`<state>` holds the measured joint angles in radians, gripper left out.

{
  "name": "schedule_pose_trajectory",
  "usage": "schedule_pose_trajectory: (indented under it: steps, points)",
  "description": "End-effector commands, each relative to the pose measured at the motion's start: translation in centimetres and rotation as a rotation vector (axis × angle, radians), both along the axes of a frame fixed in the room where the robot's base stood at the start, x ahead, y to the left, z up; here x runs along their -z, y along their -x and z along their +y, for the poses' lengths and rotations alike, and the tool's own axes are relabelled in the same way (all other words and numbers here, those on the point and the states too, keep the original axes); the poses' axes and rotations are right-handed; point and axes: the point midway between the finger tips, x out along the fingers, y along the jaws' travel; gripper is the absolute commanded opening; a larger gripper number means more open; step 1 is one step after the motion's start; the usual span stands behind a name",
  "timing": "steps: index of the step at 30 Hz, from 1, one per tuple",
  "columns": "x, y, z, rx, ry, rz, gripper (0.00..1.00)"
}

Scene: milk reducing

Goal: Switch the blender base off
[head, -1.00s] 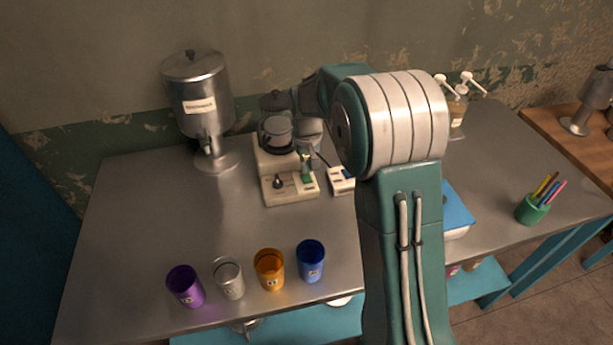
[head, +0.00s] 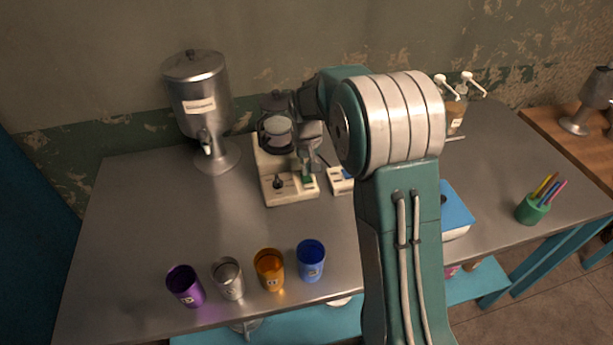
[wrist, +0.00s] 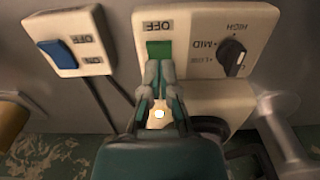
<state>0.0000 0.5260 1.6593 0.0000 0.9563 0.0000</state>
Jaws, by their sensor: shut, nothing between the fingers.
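The cream blender base (head: 288,188) stands on the metal table in the head view. In the wrist view its panel (wrist: 200,60) appears upside down, with a green switch (wrist: 158,48), an OFF label (wrist: 153,26) beside it and a black dial (wrist: 233,58) among speed marks. My gripper (wrist: 158,72) is shut and empty. Its fingertips are right at the green switch and cover its lower edge in the wrist view. I cannot tell whether they touch it or which way the switch is tipped. In the head view my gripper (head: 303,155) is small and partly hidden.
A second box with a blue switch (wrist: 57,54) sits beside the base. A metal dispenser (head: 199,105) stands at the back left. Purple, metal, orange and blue cups (head: 311,262) line the front edge. A green pen cup (head: 531,210) is at right. The table's left middle is clear.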

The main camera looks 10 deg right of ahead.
Motion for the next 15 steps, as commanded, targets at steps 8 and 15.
schedule_pose_trajectory:
  steps: [8,15]
  points:
    - [0.38,0.00,0.00,0.000,0.000,0.000,0.00]
    - [0.68,-0.01,0.00,0.000,0.000,0.000,0.00]
